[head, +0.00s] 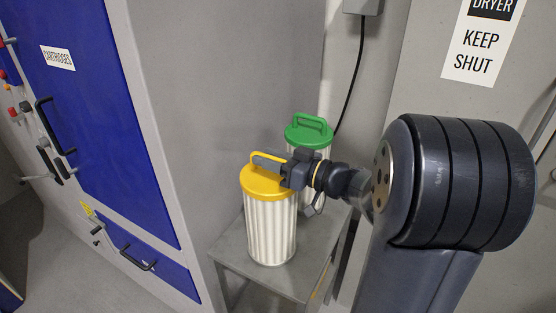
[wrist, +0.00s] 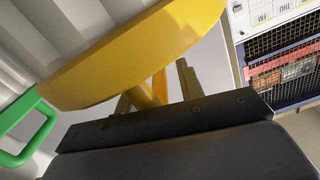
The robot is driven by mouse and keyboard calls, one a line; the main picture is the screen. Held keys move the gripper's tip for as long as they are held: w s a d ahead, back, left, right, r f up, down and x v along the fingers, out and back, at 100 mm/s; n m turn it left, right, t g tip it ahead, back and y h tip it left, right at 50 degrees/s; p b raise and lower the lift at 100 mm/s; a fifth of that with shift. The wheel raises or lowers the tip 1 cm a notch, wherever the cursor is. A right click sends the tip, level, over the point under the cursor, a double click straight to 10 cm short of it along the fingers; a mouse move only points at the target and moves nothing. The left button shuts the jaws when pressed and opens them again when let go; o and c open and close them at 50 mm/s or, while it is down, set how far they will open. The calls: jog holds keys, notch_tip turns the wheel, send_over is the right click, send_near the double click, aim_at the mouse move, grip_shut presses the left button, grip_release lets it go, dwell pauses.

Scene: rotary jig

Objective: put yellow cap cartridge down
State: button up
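The yellow cap cartridge (head: 270,228) has a white ribbed body and a yellow cap with a loop handle. It stands upright in the head view, its base seeming to rest on the small grey table (head: 235,257). My gripper (head: 268,161) reaches in from the right at the cap's handle. In the wrist view the yellow cap (wrist: 140,55) fills the upper middle. The fingers (wrist: 155,92) stand apart on either side of the handle, with a gap showing beside the right finger.
A green cap cartridge (head: 308,133) stands just behind, partly hidden by my gripper; its green handle (wrist: 25,132) shows in the wrist view. A grey cabinet with blue doors (head: 95,100) stands close on the left. A black cable (head: 353,85) hangs on the wall behind.

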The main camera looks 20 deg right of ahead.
jog(key=shift+r, duration=0.2)
jog(key=b+v, duration=0.2)
jog(key=v, duration=1)
jog(key=shift+b, duration=0.4)
jog(key=shift+a, duration=0.1)
jog(key=p+x, duration=0.3)
jog(key=x, duration=0.8)
jog(key=shift+w+a, duration=0.2)
jog(key=shift+w, duration=0.05)
jog(key=shift+w+a+f, duration=0.15)
jog(key=shift+f, duration=0.15)
